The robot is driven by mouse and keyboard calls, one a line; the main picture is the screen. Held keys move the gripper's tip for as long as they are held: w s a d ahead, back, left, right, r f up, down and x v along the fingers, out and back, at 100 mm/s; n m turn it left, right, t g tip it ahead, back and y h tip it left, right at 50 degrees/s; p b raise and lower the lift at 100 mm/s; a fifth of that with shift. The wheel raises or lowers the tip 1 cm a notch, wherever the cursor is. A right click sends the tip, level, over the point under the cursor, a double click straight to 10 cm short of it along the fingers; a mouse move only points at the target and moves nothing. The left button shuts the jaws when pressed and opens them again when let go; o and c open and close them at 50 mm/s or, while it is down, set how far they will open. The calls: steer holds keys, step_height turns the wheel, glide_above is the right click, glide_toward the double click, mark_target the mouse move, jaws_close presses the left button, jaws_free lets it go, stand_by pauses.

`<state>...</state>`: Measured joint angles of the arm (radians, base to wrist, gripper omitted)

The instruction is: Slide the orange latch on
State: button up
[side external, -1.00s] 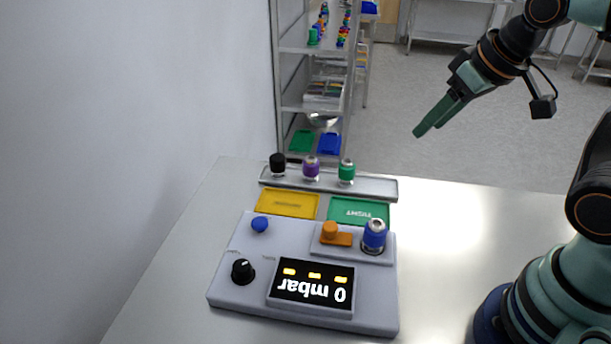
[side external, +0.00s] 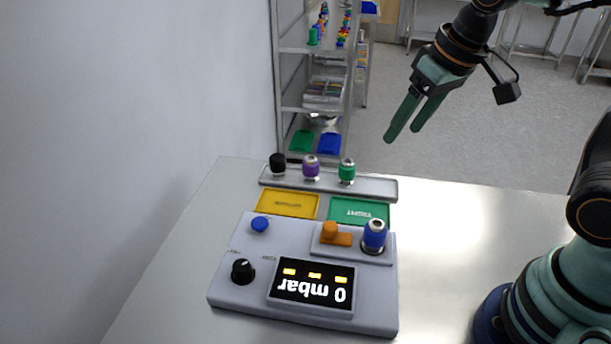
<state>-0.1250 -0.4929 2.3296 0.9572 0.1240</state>
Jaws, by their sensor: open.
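The orange latch (side external: 332,233) sits on a raised grey block at the back right of the grey device (side external: 235,284). Its knob stands at the left of its flat orange tab. A blue fitting with a metal top (side external: 374,236) stands upright just right of the latch; I cannot tell whether the tab touches it. My gripper (side external: 402,134) is open and empty, its two green fingers pointing down and left. It is in the air above and behind the device, well apart from the latch.
The device has a blue button (side external: 260,224), a black knob (side external: 242,271) and a display (side external: 311,287) reading 0 mbar. Behind it lie a yellow tray (side external: 287,204) and a green tray (side external: 358,211). A metal rack (side external: 380,189) holds black, purple and green fittings.

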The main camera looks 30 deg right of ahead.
mark_target(330, 225)
steer(key=w+a+f+g, duration=0.2)
steer(key=a+f, duration=0.1)
steer(key=a, duration=0.3)
steer(key=w+a+f+g, duration=0.2)
steer(key=a+f, duration=0.1)
steer(key=a, duration=0.3)
steer(key=f, duration=1.2)
steer(key=shift+s+d, duration=0.15)
steer(key=shift+s, duration=0.15)
jaws_close()
stand_by(0.4)
